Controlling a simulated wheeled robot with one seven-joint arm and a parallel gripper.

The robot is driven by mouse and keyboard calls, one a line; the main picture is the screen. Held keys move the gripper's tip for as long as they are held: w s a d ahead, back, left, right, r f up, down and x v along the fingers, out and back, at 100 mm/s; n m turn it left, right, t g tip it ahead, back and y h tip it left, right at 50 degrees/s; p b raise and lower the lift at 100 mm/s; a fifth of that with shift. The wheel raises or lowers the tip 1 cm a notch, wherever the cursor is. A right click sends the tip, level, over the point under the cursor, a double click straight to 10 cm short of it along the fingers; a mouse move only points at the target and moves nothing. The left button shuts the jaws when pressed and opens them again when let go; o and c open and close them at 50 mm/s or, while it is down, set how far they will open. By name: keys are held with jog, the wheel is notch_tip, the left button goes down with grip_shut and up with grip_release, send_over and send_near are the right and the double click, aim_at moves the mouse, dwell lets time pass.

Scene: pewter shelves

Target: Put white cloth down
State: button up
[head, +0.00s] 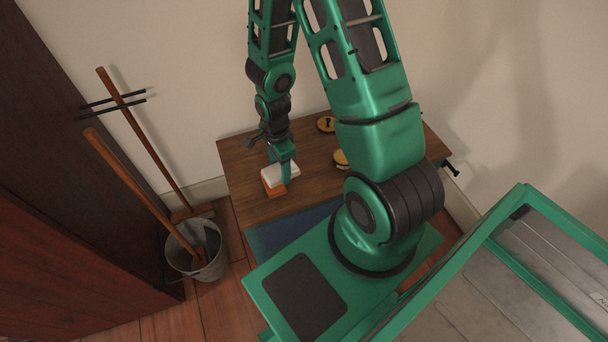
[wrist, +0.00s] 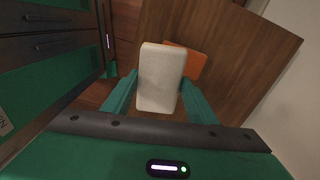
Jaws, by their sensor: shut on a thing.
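The white cloth (wrist: 161,78) is a folded, thick pad between the two green fingers of my gripper (wrist: 160,95) in the wrist view. My gripper is shut on it. In the head view, the white cloth (head: 284,170) is at the left front part of the wooden table, with my gripper (head: 285,172) pointing down at it. An orange folded piece (wrist: 186,61) lies partly under or behind the white cloth, and it also shows in the head view (head: 272,188). I cannot tell whether the white cloth touches the orange piece.
The wooden table (head: 237,167) stands against the wall. A metal bucket (head: 197,262) and wooden-handled tools (head: 143,133) stand on the floor at left. The table's left back area is clear.

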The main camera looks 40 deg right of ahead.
jog(key=shift+s+f+m, duration=0.2)
jog(key=shift+s+m, duration=0.45)
jog(key=shift+m, duration=0.05)
jog(key=shift+d+f, duration=0.15)
jog(key=shift+d, duration=0.05)
send_over(305, 175)
notch_tip(305, 175, down, 7)
jog(key=shift+w+r, duration=0.15)
jog(key=shift+f, duration=2)
jog(key=o, duration=0.9)
jog(key=shift+f, duration=0.1)
